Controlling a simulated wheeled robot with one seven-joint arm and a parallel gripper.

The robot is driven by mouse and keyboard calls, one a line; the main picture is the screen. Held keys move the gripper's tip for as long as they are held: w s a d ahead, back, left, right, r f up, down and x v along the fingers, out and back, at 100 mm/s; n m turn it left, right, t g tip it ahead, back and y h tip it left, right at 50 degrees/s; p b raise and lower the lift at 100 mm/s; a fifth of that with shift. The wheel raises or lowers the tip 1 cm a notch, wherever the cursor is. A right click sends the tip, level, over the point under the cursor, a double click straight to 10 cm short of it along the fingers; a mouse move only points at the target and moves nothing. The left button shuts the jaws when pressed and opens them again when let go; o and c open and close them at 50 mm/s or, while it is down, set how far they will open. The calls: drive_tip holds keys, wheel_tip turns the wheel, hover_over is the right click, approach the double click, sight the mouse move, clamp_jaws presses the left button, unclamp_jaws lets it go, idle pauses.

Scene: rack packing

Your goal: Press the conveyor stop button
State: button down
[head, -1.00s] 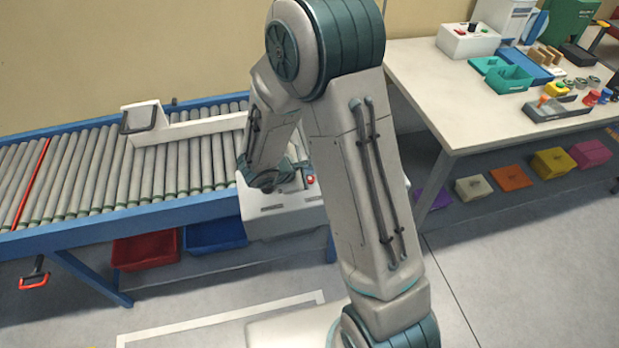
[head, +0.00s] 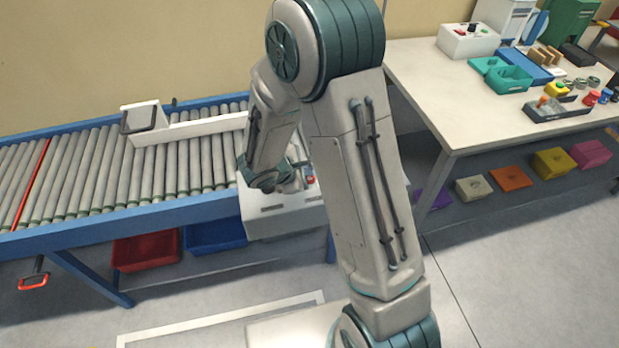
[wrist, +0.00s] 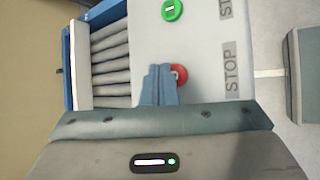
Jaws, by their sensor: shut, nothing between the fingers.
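The stop button is a red round button (wrist: 180,75) on the pale control box, beside the printed word STOP in the wrist view. My gripper (wrist: 160,70) is shut and empty. Its blue fingertips overlap the left part of the red button in that view; I cannot tell whether they touch it. A green button (wrist: 172,10) sits farther up the same panel. In the head view the control box (head: 285,222) stands at the conveyor's right end, and a bit of red (head: 310,180) shows beside my wrist. My arm hides the fingertips there.
The roller conveyor (head: 100,170) has a blue frame and a white guide (head: 190,131) across its rollers. Red (head: 146,249) and blue (head: 215,236) bins sit below it. A white worktable (head: 440,85) with several items stands to the right. Open floor lies in front.

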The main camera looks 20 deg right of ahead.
drive_tip(key=shift+f, duration=0.15)
idle(0.3)
drive_tip(key=shift+f+b, duration=0.35)
drive_tip(key=shift+b, duration=0.4)
drive_tip(key=shift+f+b, duration=0.35)
drive_tip(key=shift+b, duration=0.15)
drive_tip(key=shift+r, duration=0.15)
idle(0.6)
drive_tip(key=shift+r+p, duration=0.35)
drive_tip(key=shift+r, duration=0.35)
drive_tip(key=shift+r+p, duration=1.6)
drive_tip(key=shift+r, duration=0.95)
